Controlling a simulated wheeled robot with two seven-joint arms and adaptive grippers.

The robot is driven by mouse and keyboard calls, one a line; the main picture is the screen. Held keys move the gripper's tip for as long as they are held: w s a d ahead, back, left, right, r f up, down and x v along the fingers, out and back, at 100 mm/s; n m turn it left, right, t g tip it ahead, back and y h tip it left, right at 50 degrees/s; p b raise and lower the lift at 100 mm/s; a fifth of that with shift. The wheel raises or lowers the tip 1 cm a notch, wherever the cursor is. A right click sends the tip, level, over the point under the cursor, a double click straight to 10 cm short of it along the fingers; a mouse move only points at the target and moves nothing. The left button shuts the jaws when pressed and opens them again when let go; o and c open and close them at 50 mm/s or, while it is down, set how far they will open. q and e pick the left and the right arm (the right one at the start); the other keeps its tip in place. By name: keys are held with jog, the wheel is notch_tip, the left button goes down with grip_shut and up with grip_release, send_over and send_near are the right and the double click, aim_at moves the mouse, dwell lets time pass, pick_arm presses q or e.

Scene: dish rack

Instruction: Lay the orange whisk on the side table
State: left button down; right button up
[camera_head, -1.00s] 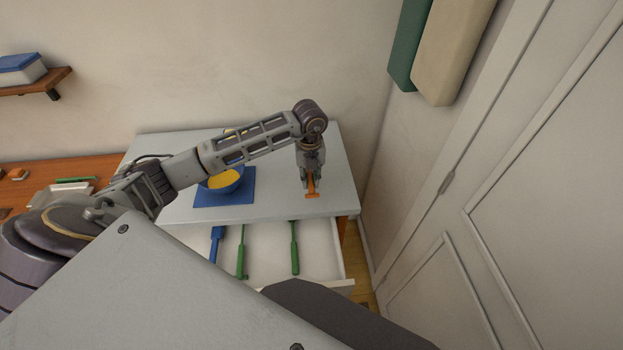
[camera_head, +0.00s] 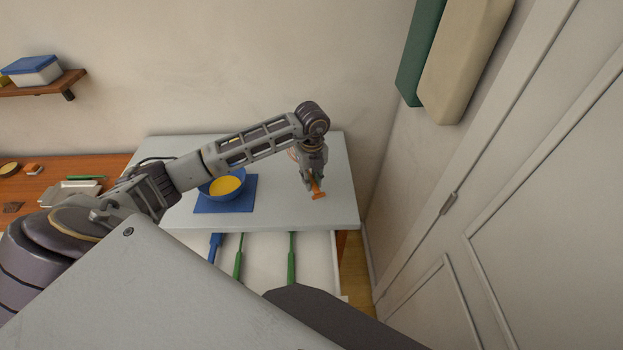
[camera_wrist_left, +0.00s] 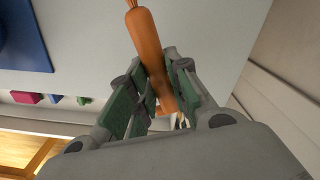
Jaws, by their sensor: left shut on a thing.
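The orange whisk (camera_head: 318,193) is held in my left gripper (camera_head: 313,183), at the right part of the pale-topped side table (camera_head: 280,213). In the left wrist view my left gripper (camera_wrist_left: 157,105) has its two green-padded fingers on either side of the whisk's orange handle (camera_wrist_left: 146,40), which sticks out beyond them. The whisk's other end is mostly hidden behind the fingers. I cannot tell whether the whisk touches the tabletop. My right gripper is not in view.
A blue bowl with yellow inside (camera_head: 226,187) stands on a blue mat (camera_head: 240,200) left of my gripper. Below the tabletop, an open drawer (camera_head: 265,262) holds blue and green utensils. The wall and a white door (camera_head: 540,220) are to the right. Tabletop around the whisk is clear.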

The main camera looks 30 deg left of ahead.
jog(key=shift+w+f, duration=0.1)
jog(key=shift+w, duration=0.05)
pick_arm(q)
jog(key=shift+f+b, duration=0.5)
jog(key=shift+f, duration=0.1)
jog(key=shift+f+b, duration=1.85)
jog(key=shift+f, duration=0.85)
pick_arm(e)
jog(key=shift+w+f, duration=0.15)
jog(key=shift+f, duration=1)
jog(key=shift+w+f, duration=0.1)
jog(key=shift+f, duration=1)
pick_arm(q)
jog(key=c, duration=1.7)
grip_release()
jog(key=shift+o, duration=0.2)
jog(key=o, duration=0.6)
jog(key=shift+c, duration=0.2)
